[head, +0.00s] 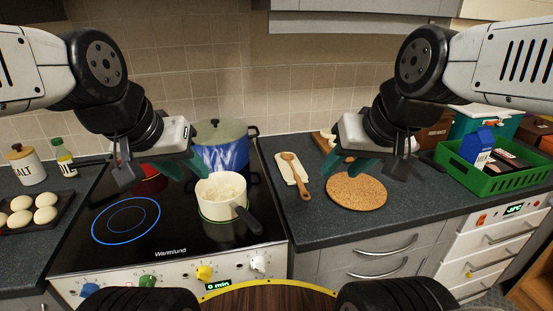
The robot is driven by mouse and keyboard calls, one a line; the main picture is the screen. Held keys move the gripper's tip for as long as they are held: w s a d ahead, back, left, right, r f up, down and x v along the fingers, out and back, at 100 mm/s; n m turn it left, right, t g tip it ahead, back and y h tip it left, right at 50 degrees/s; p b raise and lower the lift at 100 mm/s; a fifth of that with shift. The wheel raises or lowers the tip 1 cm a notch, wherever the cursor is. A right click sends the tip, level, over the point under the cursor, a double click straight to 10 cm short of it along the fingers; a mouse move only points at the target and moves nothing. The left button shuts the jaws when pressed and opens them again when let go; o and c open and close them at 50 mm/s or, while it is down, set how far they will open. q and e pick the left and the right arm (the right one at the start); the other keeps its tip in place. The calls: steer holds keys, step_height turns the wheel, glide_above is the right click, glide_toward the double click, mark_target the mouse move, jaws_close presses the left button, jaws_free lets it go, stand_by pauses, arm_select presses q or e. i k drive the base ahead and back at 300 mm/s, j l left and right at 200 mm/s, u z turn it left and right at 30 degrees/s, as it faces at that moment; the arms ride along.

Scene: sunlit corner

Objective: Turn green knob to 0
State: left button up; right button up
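The green knob (148,281) is on the front panel of the black-topped stove (90,262), at the lower left. Its scale marks are too small to read, so its setting is unclear. My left gripper (180,170) hangs above the cooktop, behind and above the knob and well apart from it. Its teal fingers look open, with nothing between them. My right gripper (350,165) hangs over the counter at the right. Its fingers also look open and empty.
A blue knob (89,289), yellow knob (204,272) and white knob (259,263) flank the green one. A cream saucepan (222,206) and a blue pot (222,152) stand on the cooktop. A blue ring (126,200) glows at left. A cork mat (357,192) lies right.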

mark_target(146, 281)
steer(key=k+l+u, duration=0.25)
steer(key=k+u, duration=0.2)
steer(key=k+l+u, duration=0.15)
steer(key=k+u, duration=0.25)
